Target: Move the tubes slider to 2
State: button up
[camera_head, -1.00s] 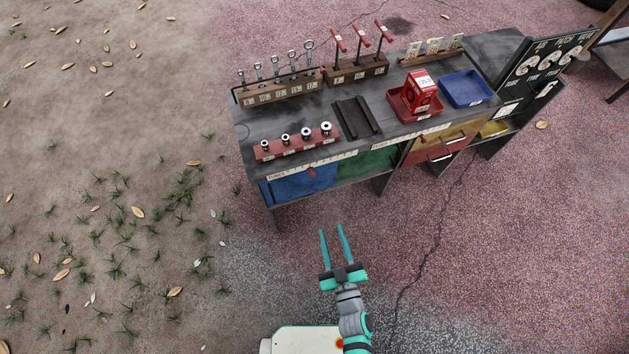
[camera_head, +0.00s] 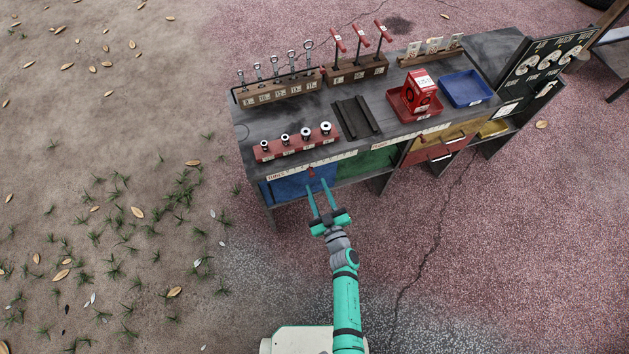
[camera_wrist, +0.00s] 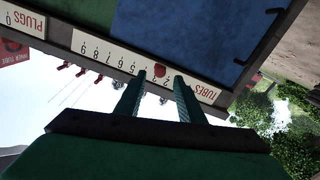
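The tubes slider is a red knob (camera_head: 311,171) on the white numbered TUBES strip (camera_head: 340,159) along the front edge of the cart's top. In the wrist view, which shows the strip upside down, the red knob (camera_wrist: 159,70) lies between my two fingers in the picture, just beyond their tips. My fingers hide some digits, so I cannot tell its exact reading; it stands on the lower part of the scale. My gripper (camera_head: 317,184) is open and empty, its tips close to the cart front. I see no clear contact with the knob.
A blue panel (camera_head: 290,186) and a green panel (camera_head: 368,163) lie below the strip. A second strip, PLUGS (camera_wrist: 24,20), is farther along the edge. A red socket rail (camera_head: 297,146) stands on the top above the slider. Open ground lies in front of the cart.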

aim_at(313, 176)
jog(key=shift+x, duration=1.75)
grip_shut()
